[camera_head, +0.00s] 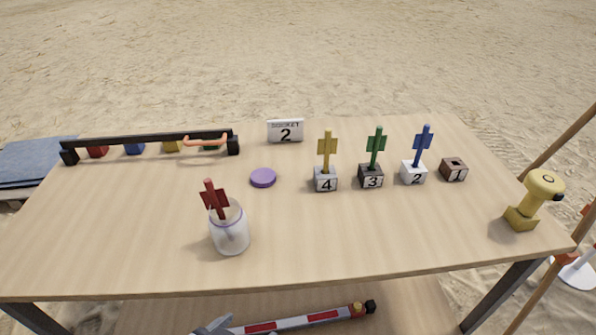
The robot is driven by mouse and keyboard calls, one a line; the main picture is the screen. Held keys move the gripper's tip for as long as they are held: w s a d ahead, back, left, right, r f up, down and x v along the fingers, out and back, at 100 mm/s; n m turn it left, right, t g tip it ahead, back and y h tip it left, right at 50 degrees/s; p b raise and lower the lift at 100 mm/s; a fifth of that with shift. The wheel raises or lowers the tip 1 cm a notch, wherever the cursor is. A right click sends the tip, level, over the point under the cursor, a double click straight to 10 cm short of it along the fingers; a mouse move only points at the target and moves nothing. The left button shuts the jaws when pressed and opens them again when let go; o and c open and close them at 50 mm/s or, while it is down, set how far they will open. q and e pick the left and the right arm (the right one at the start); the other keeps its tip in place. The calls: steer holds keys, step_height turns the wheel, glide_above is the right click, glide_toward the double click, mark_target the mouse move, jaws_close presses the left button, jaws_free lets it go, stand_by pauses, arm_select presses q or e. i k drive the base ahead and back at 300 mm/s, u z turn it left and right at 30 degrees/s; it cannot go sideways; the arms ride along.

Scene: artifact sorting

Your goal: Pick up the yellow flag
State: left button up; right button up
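The yellow flag (327,148) stands upright in the grey block numbered 4 (325,181), near the middle of the table. To its right, a green flag (376,148) stands in the dark block numbered 3 (371,178), and a blue flag (422,146) stands in the white block numbered 2 (413,173). The brown block numbered 1 (454,170) has an empty hole on top. A red flag (214,198) leans in a glass jar (229,232) at the front left. Neither of my grippers shows clearly in the head view.
A purple disc (263,177) lies left of block 4 on the wooden table (380,235). A sign reading 2 (285,131) stands behind. A black bar (150,138) spans the back left. A yellow device (535,198) stands at the right edge. The front middle is clear.

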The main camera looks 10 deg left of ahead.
mark_target(328, 147)
steer(key=z, duration=2.45)
steer(key=k, duration=0.5)
steer(key=u, duration=1.3)
